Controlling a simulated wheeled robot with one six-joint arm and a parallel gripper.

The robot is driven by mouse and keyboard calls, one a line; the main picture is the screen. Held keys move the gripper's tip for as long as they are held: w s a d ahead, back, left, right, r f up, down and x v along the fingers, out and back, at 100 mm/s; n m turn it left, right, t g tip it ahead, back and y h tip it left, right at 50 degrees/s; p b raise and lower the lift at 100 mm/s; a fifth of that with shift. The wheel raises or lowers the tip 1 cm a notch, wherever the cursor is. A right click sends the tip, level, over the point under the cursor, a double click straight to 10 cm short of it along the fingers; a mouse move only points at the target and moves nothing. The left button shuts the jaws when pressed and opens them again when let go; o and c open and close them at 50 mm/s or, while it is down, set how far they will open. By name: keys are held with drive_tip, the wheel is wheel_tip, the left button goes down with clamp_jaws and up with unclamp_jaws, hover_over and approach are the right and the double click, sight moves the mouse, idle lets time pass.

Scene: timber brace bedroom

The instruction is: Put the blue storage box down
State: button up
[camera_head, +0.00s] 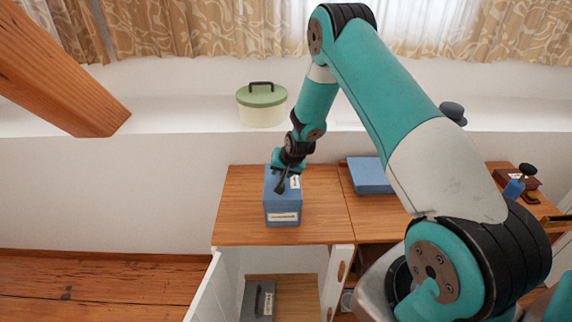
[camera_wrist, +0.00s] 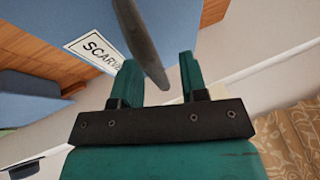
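The blue storage box (camera_head: 283,205) is upright over the wooden cabinet top (camera_head: 240,215) and appears to rest on it. It has a white label on its front and another on its lid. In the wrist view its blue lid (camera_wrist: 60,25) carries a label reading "SCARV…", the rest hidden. My gripper (camera_head: 282,182) is at the lid. In the wrist view my gripper's teal fingers (camera_wrist: 160,75) stand apart on either side of the grey handle (camera_wrist: 142,40), with gaps showing beside it.
A blue lidded box (camera_head: 370,175) lies to the right on the same top. A cream pot with a green lid (camera_head: 262,104) stands on the ledge behind. A grey box (camera_head: 258,300) is in the open compartment below. A timber brace (camera_head: 60,75) slants at the left.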

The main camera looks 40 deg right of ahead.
drive_tip(key=b+v, duration=0.2)
drive_tip(key=v, duration=0.9)
drive_tip(key=s+a+r+n+g+y, duration=0.1)
drive_tip(key=s+a+r+n+y, duration=0.1)
drive_tip(key=s+a+r+n, duration=0.45)
drive_tip(key=s+a+r+n+g+y, duration=0.15)
drive_tip(key=s+a+r, duration=0.25)
drive_tip(key=a+r, duration=0.55)
drive_tip(key=s+a+r+n+g, duration=0.1)
drive_tip(key=s+a+n, duration=0.1)
drive_tip(key=s, duration=0.4)
drive_tip(key=s+a+r+n+g, duration=0.1)
drive_tip(key=s+a+n, duration=0.1)
drive_tip(key=s+a, duration=0.2)
drive_tip(key=s+a+r+n+g+y, duration=0.1)
drive_tip(key=s+a+n, duration=0.1)
drive_tip(key=s, duration=0.7)
drive_tip(key=shift+s+a+n+g, duration=0.15)
drive_tip(key=shift+a+n+g, duration=0.25)
drive_tip(key=shift+a, duration=0.35)
